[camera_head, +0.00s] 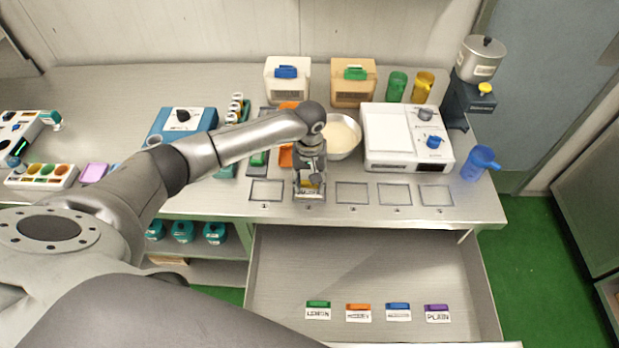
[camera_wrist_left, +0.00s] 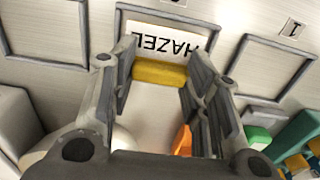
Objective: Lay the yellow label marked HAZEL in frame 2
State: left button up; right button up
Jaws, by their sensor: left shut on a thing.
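My left gripper (camera_head: 309,186) points down over the second frame from the left in the row at the counter's front. It is shut on the yellow grip of the HAZEL label (camera_head: 310,183). In the left wrist view the yellow grip (camera_wrist_left: 158,73) sits between the fingers (camera_wrist_left: 155,85), and the white card reads HAZEL upside down. The card overlaps the middle frame outline (camera_wrist_left: 121,20), frame 2, beside the frame marked 1 (camera_wrist_left: 275,68). I cannot tell whether the label touches the counter. My right gripper is out of view.
Empty frames lie on either side, such as the third frame (camera_head: 352,193). The open drawer (camera_head: 370,265) below holds LEMON (camera_head: 318,310), HONEY (camera_head: 358,313), a blue label (camera_head: 398,312) and PLAIN (camera_head: 437,313). A white bowl (camera_head: 342,136) and white appliance (camera_head: 407,137) stand behind.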

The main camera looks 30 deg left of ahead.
pick_arm(q)
jog(key=shift+f+p, duration=0.15)
jog(key=shift+p, duration=0.25)
dwell(0.5)
jog(key=o, duration=1.4)
notch_tip(320, 180, up, 3)
jog(key=p, duration=0.3)
jog(key=shift+f, duration=0.15)
jog(key=shift+r+p, duration=0.8)
jog(key=shift+r, duration=1.35)
